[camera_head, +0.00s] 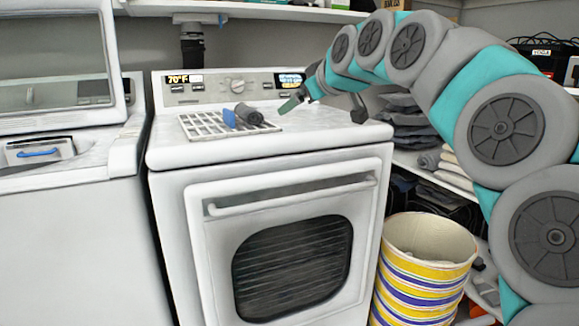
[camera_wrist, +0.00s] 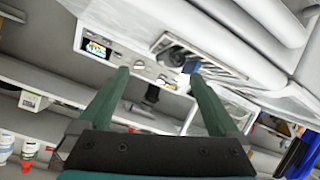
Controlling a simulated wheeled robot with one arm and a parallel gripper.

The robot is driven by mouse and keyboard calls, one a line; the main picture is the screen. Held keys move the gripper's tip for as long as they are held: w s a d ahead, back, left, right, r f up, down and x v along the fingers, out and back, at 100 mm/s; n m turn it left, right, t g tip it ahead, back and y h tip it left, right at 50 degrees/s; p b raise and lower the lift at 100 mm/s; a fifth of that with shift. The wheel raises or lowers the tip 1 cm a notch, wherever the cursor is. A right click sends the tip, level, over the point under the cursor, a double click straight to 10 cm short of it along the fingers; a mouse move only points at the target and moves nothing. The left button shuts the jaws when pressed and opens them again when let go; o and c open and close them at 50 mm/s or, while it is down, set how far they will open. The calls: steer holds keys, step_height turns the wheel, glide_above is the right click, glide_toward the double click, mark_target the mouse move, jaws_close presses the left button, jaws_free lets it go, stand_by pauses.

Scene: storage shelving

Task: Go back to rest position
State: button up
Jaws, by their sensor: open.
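My gripper (camera_head: 323,104) is above the right part of the white dryer's top (camera_head: 330,133) in the head view. In the wrist view my gripper (camera_wrist: 158,92) shows two green fingers spread apart with nothing between them. A white grid rack (camera_head: 205,127) lies on the dryer top to the left of my gripper. A dark grey rolled item (camera_head: 248,114) and a small blue item (camera_head: 229,118) rest on the rack. The rack also shows in the wrist view (camera_wrist: 228,65), tilted, beyond the fingers.
A white washer (camera_head: 70,220) with its lid raised stands left of the dryer. A striped bin (camera_head: 425,265) stands to the right of the dryer. Shelves with folded cloths (camera_head: 408,122) are behind my arm. A high shelf (camera_head: 250,10) runs above the dryer.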

steer(key=s+d+f+m+g+h, duration=0.3)
steer(key=s+f+g, duration=0.3)
steer(key=s+f, duration=1.4)
steer(key=s+d+f+m+g+h, duration=0.1)
steer(key=s+d+f+m+g, duration=0.2)
steer(key=s+f, duration=0.7)
steer(key=s+d+f+m+g+h, duration=0.1)
steer(key=s+d+f+m+g, duration=0.2)
steer(key=s+d+f, duration=0.3)
steer(key=s+f+g, duration=0.1)
steer(key=s+f, duration=0.1)
steer(key=s, duration=0.3)
steer(key=s+f, duration=0.3)
steer(key=s, duration=0.2)
steer(key=shift+s+d+f+g+h, duration=0.2)
steer(key=shift+s+f+g+h, duration=0.1)
steer(key=shift+g, duration=0.1)
